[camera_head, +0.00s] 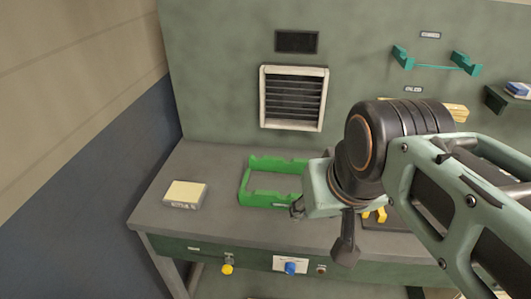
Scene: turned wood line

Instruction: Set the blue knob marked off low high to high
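The blue knob (290,268) sits on a white label plate on the front panel of the workbench, below the bench top. The print on the plate is too small to read, so I cannot tell which setting the knob points to. My gripper (345,252) hangs over the front edge of the bench, to the right of and above the knob in the picture, and appears apart from it. Its dark lower part shows, but my wrist and arm hide much of it. I see nothing held in it, and its opening is unclear.
A yellow knob (227,269) and a small dark button (321,269) flank the blue knob. On the bench top (225,222) are a green frame (250,200), a labelled box (184,194) and yellow pieces (381,215) partly behind my arm. A vent (293,98) is on the wall.

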